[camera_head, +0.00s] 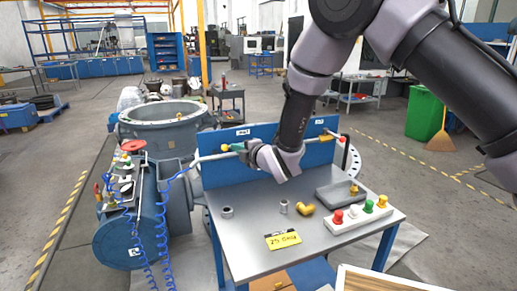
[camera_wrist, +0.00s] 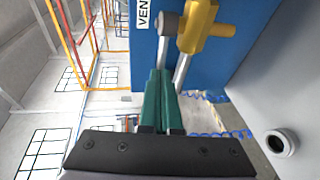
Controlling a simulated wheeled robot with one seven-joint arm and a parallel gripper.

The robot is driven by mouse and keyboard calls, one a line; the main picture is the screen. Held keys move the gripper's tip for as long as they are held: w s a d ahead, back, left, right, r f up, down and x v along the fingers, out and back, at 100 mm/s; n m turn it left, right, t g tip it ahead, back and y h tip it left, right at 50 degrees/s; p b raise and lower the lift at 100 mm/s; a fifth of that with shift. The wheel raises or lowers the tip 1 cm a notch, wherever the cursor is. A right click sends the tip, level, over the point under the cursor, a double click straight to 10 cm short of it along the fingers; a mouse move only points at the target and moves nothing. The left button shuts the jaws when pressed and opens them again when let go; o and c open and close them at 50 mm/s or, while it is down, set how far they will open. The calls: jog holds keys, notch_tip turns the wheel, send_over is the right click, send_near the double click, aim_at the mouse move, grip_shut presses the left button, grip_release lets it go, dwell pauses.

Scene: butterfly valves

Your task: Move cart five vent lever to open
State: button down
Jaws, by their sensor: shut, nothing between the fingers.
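The cart (camera_head: 250,215) has a blue back panel (camera_head: 215,172) with a pipe along it. A vent label, partly cut off, shows in the wrist view (camera_wrist: 143,12). Beside it are a yellow valve body (camera_wrist: 203,28), a metal lever (camera_wrist: 183,70) and a dark round end (camera_wrist: 168,25). My gripper (camera_wrist: 162,78) has its teal fingers together with nothing between them, close to the lever; I cannot tell whether they touch it. In the head view my gripper (camera_head: 238,147) is at the left pipe section, and my wrist hides part of the valve there.
The tabletop holds metal fittings (camera_head: 227,212), a yellow elbow (camera_head: 304,209), a grey tray (camera_head: 338,195), a button strip (camera_head: 358,216) and a yellow tag (camera_head: 283,240). Large valve equipment (camera_head: 130,235) stands left.

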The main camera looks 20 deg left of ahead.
jog(key=shift+w+a, duration=0.1)
jog(key=shift+a, duration=0.3)
dwell(0.4)
jog(key=v, duration=1.1)
jog(key=w+d+r+m+t+h, duration=0.2)
jog(key=w+d+r+m+h, duration=0.2)
jog(key=w+d+r+m, duration=0.65)
jog(key=w+d+r+m+h, duration=0.1)
jog(key=d+r+m+h, duration=0.15)
jog(key=d, duration=0.55)
jog(key=w+d+r+m+h, duration=0.1)
jog(key=w+d+r+m, duration=0.2)
jog(key=d, duration=0.5)
jog(key=s+d+r+m+g+h, duration=0.1)
jog(key=s+d+r+m, duration=0.35)
jog(key=d, duration=0.45)
jog(key=s+d+r+m+g+h, duration=0.1)
jog(key=s+d+r+m+h, duration=0.15)
jog(key=s+d+m, duration=0.4)
jog(key=s+d+r+m+g, duration=0.1)
jog(key=s+d+m, duration=0.5)
jog(key=s+d, duration=0.3)
jog(key=s, duration=0.3)
jog(key=shift+d+r+m, duration=0.25)
jog(key=shift+d+m, duration=0.05)
jog(key=shift+d, duration=0.05)
